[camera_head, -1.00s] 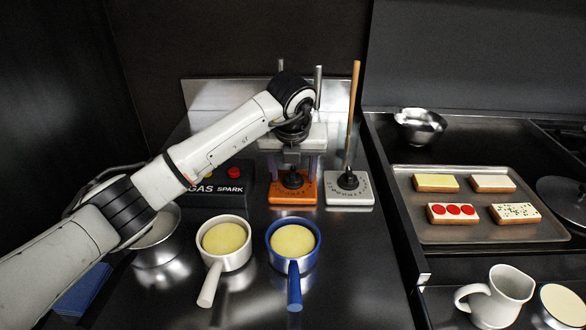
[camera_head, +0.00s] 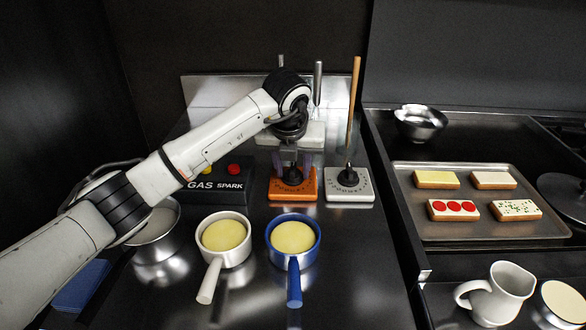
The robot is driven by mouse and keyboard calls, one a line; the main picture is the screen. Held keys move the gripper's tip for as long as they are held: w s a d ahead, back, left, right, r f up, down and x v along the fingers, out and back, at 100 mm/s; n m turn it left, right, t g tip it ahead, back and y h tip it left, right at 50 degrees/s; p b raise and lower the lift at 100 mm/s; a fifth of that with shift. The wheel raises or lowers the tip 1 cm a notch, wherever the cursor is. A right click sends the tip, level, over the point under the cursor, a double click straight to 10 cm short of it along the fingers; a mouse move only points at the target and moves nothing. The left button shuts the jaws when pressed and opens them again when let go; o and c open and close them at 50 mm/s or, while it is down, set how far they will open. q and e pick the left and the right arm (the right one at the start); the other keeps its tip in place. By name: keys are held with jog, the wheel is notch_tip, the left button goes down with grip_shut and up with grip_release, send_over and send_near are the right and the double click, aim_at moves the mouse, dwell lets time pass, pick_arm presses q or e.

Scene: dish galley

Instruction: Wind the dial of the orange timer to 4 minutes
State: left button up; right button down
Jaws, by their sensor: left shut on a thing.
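The orange timer (camera_head: 293,194) stands on the dark counter near the back, with a black dial (camera_head: 293,174) on its sloped face. My left gripper (camera_head: 291,168) reaches down over it from above, its fingers shut on the dial. The scale marks around the dial are too small to read, so the setting cannot be told. A white timer (camera_head: 349,196) with a similar black dial stands right beside it. My right gripper is not in view.
A white pan (camera_head: 239,258) and a blue pan (camera_head: 309,259) stand in front of the timers. A black box (camera_head: 211,197) marked GAS SPARK is left of them. A tray (camera_head: 440,229) with slices, a metal bowl (camera_head: 420,128) and a white jug (camera_head: 497,290) are at right.

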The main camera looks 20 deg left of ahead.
pick_arm(q)
jog(key=m+h+b, duration=0.1)
jog(key=m, duration=0.2)
jog(key=shift+a, duration=0.2)
jog(key=m+h+b, duration=0.1)
jog(key=m, duration=0.2)
jog(key=shift+a+m+h, duration=0.1)
jog(key=shift+m+h, duration=0.2)
jog(key=shift+m, duration=0.1)
jog(key=m+h, duration=0.1)
jog(key=m, duration=0.2)
jog(key=shift+w+g, duration=0.1)
jog(key=shift+g, duration=0.3)
jog(key=shift+a+m+g+h, duration=0.1)
jog(key=shift+m+g+h, duration=0.4)
jog(key=shift+m, duration=1.2)
jog(key=o, duration=1.1)
jog(key=shift+c, duration=0.2)
jog(key=shift+r, duration=0.1)
